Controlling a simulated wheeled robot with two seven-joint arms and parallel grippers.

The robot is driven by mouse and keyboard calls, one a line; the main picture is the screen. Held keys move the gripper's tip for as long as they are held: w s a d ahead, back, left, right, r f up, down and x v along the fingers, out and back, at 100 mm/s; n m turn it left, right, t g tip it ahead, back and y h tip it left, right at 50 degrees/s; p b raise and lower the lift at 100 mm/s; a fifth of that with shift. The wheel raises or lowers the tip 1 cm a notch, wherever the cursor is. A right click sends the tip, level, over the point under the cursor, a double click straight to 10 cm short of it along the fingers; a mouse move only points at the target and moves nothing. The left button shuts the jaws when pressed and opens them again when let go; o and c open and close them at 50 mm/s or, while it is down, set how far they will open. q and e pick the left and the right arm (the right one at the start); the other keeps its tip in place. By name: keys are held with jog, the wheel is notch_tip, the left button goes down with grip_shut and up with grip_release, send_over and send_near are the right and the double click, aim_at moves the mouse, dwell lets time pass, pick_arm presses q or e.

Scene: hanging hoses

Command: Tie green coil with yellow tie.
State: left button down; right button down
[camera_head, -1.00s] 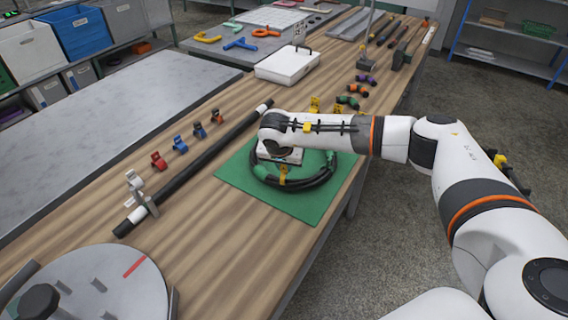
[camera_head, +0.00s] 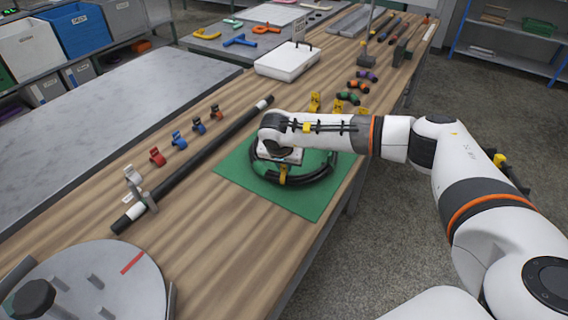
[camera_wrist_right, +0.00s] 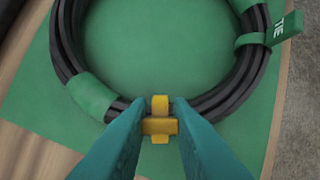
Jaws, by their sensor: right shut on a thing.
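The coil (camera_head: 318,178) is a black hose loop with green bands, lying on a green mat (camera_head: 240,177). In the right wrist view the coil (camera_wrist_right: 62,48) shows a green band at lower left and a green tag marked TIE at upper right. A yellow tie (camera_wrist_right: 159,126) is at the coil's near side, between my right fingertips; it also shows in the head view (camera_head: 283,175). My right gripper (camera_wrist_right: 158,112) is shut on the yellow tie, over the coil. Whether the tie fully encircles the hose cannot be told. My left gripper is not in view.
More yellow ties (camera_head: 314,103) stand beyond the mat. Red, blue and orange clips (camera_head: 178,140) line the table beside a long black bar (camera_head: 200,165). A white case (camera_head: 287,62) is behind. A round grey disc (camera_head: 95,285) is at front left.

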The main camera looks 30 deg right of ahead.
jog(key=shift+f+b, duration=0.45)
jog(key=shift+f, duration=0.15)
dwell(0.4)
jog(key=c, duration=1.2)
grip_release()
jog(key=shift+c, duration=0.2)
jog(key=b+v, duration=0.1)
jog(key=v, duration=1.1)
jog(key=shift+s, duration=0.1)
